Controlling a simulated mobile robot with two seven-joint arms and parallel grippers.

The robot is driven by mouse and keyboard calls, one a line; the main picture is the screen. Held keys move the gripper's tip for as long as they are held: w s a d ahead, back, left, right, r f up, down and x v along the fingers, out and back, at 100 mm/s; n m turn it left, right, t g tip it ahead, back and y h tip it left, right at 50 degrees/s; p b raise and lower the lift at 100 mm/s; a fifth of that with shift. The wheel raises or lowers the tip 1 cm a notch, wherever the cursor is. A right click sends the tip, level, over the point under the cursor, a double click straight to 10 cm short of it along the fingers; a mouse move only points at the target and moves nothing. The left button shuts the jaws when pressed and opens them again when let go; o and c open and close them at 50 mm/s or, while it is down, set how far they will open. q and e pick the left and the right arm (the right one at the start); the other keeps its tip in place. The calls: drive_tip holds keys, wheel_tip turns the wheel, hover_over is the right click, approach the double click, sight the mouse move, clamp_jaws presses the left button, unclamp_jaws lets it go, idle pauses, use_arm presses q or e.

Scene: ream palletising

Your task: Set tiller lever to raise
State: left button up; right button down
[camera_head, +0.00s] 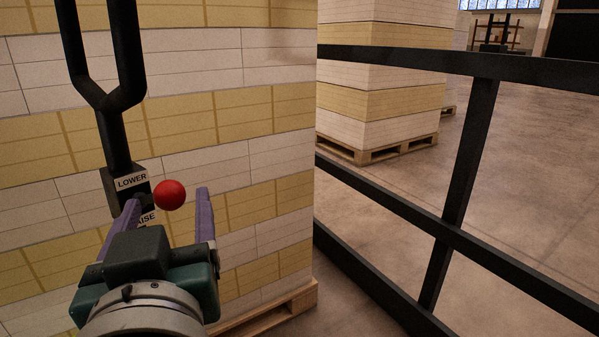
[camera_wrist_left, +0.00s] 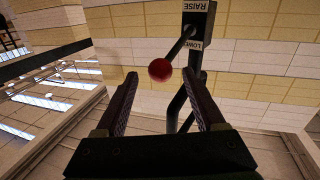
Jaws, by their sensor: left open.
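The tiller lever has a red ball knob (camera_head: 169,195) on a dark rod, which shows in the wrist view (camera_wrist_left: 178,48). The rod comes out of a black box (camera_wrist_left: 199,18) with RAISE and LOWER labels. In the head view the LOWER label (camera_head: 131,180) is above the partly hidden RAISE label (camera_head: 146,218). The knob leans toward the LOWER side in the wrist view; its exact setting is hard to tell. My left gripper (camera_head: 166,197) is open, its purple fingers either side of the knob's line. The knob (camera_wrist_left: 160,70) appears at the fingertips, not gripped. My right gripper is out of view.
A black forked tiller handle (camera_head: 119,98) rises above the box. A tall stack of white and yellow reams (camera_head: 230,120) stands close behind on a wooden pallet (camera_head: 270,312). A black railing (camera_head: 468,150) runs along the right. Another loaded pallet (camera_head: 385,150) stands beyond it.

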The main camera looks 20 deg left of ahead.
sight(173, 183)
use_arm(q)
drive_tip(key=x, duration=0.6)
drive_tip(key=shift+w+a+p, duration=0.25)
drive_tip(key=shift+w+p, duration=0.05)
drive_tip(key=shift+p, duration=0.05)
drive_tip(key=shift+c, duration=0.3)
drive_tip(key=c, duration=1)
clamp_jaws()
drive_tip(key=shift+f, duration=0.15)
